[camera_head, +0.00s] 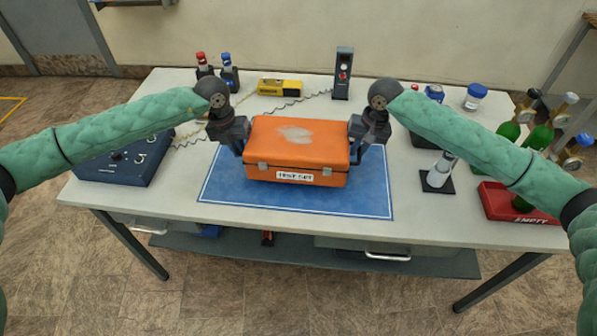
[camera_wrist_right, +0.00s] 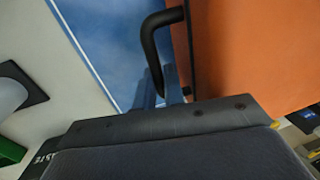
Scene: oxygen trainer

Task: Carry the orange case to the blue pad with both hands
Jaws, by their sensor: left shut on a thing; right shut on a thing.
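The orange case (camera_head: 298,145) has a pale scuffed patch on its lid and a white label on its front. It is level, over the blue pad (camera_head: 225,186) in the middle of the table. I cannot tell whether its base touches the pad. My left gripper (camera_head: 238,143) is shut at the case's left end, its handle there hidden by the gripper. My right gripper (camera_head: 357,145) is shut at the right end. In the right wrist view the case (camera_wrist_right: 250,50) shows with a black side handle (camera_wrist_right: 150,45), with the blue pad (camera_wrist_right: 110,35) beyond.
A dark blue control box (camera_head: 125,160) stands at the left. A yellow device (camera_head: 280,86) and a grey upright unit (camera_head: 343,75) stand behind the case.

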